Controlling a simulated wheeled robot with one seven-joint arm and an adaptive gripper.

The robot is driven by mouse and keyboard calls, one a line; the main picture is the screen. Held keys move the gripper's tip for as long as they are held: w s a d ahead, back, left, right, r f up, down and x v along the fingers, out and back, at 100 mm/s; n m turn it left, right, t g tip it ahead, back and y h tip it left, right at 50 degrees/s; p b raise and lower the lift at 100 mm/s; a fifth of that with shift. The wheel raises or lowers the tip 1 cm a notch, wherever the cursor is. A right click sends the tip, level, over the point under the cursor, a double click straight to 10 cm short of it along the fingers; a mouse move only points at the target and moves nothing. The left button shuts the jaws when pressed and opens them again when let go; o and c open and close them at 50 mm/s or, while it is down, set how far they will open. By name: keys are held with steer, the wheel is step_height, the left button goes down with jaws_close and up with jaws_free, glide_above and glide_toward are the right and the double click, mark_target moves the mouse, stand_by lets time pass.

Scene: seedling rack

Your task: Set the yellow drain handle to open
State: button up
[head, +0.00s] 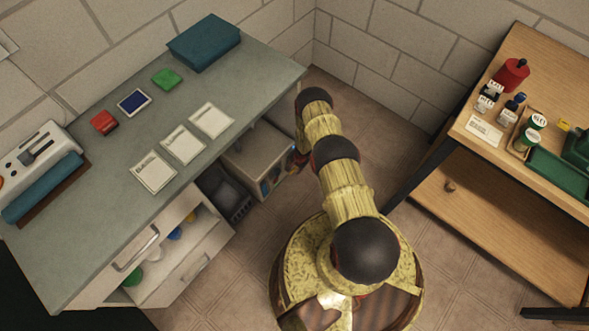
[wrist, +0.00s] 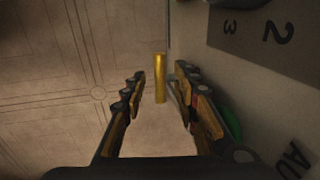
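A yellow bar, which looks like the drain handle (wrist: 160,78), shows in the wrist view, standing out beside a pale panel. My gripper (wrist: 160,72) is open, with one finger on each side of the bar. Gaps show between the bar and both fingers; I cannot tell how far the bar reaches between them. In the head view my arm hides most of the gripper, which is by the right end of the grey-topped counter (head: 85,215). The handle cannot be made out there.
The panel beside my gripper bears a grey plate (wrist: 255,30) with numbers and a green part (wrist: 230,122). An open drawer (head: 190,265) juts from the counter. A wooden table (head: 500,60) with bottles and a green tray (head: 560,175) stands at right.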

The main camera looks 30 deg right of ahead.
steer(key=shift+c, duration=0.7)
jaws_close()
